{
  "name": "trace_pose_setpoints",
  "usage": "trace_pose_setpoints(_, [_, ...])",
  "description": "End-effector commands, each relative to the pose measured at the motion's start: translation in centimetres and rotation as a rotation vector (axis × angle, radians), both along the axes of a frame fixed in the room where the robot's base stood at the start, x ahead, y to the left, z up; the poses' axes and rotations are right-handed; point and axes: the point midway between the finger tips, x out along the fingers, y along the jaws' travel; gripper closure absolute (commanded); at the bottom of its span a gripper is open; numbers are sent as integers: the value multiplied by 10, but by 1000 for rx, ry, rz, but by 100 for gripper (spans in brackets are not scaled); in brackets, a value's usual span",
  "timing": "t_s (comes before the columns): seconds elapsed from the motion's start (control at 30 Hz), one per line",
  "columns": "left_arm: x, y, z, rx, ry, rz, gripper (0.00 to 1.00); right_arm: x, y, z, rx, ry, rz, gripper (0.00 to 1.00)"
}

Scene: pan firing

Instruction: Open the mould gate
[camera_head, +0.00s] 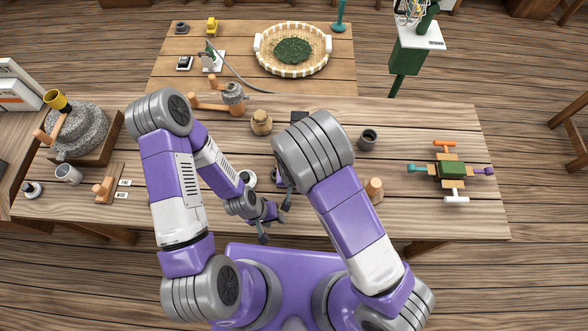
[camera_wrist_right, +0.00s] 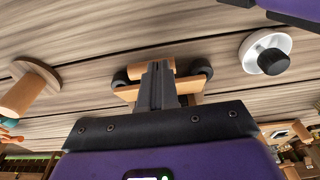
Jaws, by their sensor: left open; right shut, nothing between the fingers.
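No part is clearly recognisable as the mould gate. In the right wrist view, a small wooden piece (camera_wrist_right: 127,92) with a dark round part at each side lies just beyond and under my right gripper (camera_wrist_right: 158,66). That gripper is shut and empty; I cannot tell whether it touches the wood. In the head view my right arm hides this piece. My left gripper (camera_head: 274,222) is open and empty near the table's front edge, pointing toward the right. At the right of the table a green block (camera_head: 452,169) has wooden arms with orange, teal, purple and white ends.
A wooden peg on a round base (camera_wrist_right: 30,90) and a white dish with a black knob (camera_wrist_right: 265,54) flank the wooden piece. A dark cup (camera_head: 367,139), a jar (camera_head: 261,122) and a stone mill (camera_head: 80,133) stand on the table (camera_head: 420,215). A basket (camera_head: 292,50) stands behind.

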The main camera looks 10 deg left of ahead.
Motion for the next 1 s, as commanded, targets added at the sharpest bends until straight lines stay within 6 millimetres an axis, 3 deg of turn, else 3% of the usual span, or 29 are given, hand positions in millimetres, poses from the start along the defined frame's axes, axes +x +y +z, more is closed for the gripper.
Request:
trace_pose_setpoints(0.27, [0, 0, 36, 0, 0, 0, 57, 6, 0, 45, 1, -2, -1, 100])
trace_pose_setpoints(0.6, [0, 0, 29, 0, 0, 0, 57, -36, -2, 102, 3, -3, 1, 100])
trace_pose_setpoints(0.8, [0, 0, 31, 0, 0, 0, 57, -47, -3, 118, 1, -1, -1, 100])
trace_pose_setpoints(1.0, [0, 0, 31, 0, 0, 0, 57, -48, -3, 120, 0, -1, -3, 100])
